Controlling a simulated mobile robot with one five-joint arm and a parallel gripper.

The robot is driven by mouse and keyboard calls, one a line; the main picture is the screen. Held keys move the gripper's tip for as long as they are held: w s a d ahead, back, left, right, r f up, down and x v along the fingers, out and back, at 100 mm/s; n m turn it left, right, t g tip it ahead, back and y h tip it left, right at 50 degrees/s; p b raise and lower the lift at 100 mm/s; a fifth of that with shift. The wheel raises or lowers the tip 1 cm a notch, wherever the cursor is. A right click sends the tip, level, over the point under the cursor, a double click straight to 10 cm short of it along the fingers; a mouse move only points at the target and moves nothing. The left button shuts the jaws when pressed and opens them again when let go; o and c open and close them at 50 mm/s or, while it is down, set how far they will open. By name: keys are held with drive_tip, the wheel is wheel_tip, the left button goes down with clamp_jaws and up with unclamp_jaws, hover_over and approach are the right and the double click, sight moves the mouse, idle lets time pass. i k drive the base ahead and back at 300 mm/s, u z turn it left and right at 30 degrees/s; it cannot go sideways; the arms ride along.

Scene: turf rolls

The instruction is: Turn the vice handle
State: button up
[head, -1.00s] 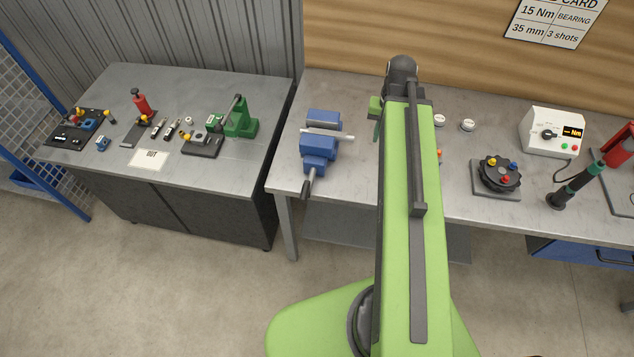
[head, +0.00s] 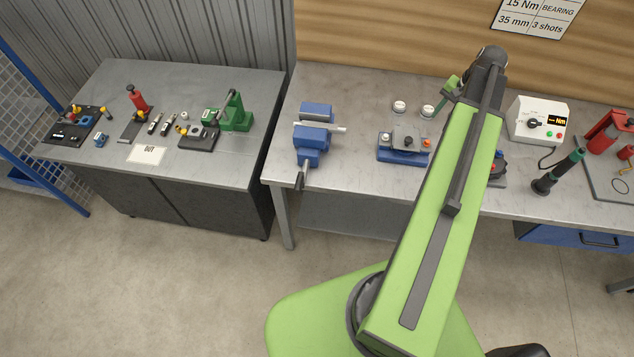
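The blue vice (head: 311,141) is mounted at the left front corner of the right-hand workbench. A light-coloured bar lies across its jaws and sticks out to the right. The dark vice handle (head: 302,177) hangs at the vice's front, over the bench edge. My gripper (head: 449,90) is at the far end of my green arm, over the back of the bench, well to the right of the vice and apart from it. It is small and partly hidden by the arm, so I cannot tell whether it is open or shut.
A blue fixture (head: 405,157) sits right of the vice, with two white round pieces (head: 400,106) behind it. The left bench (head: 220,172) holds several tools and a green press (head: 236,113).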

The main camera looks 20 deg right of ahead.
sight(301, 177)
drive_tip(key=k, duration=1.4)
drive_tip(key=u, duration=1.05)
drive_tip(key=i, duration=1.05)
drive_tip(key=z, duration=0.1)
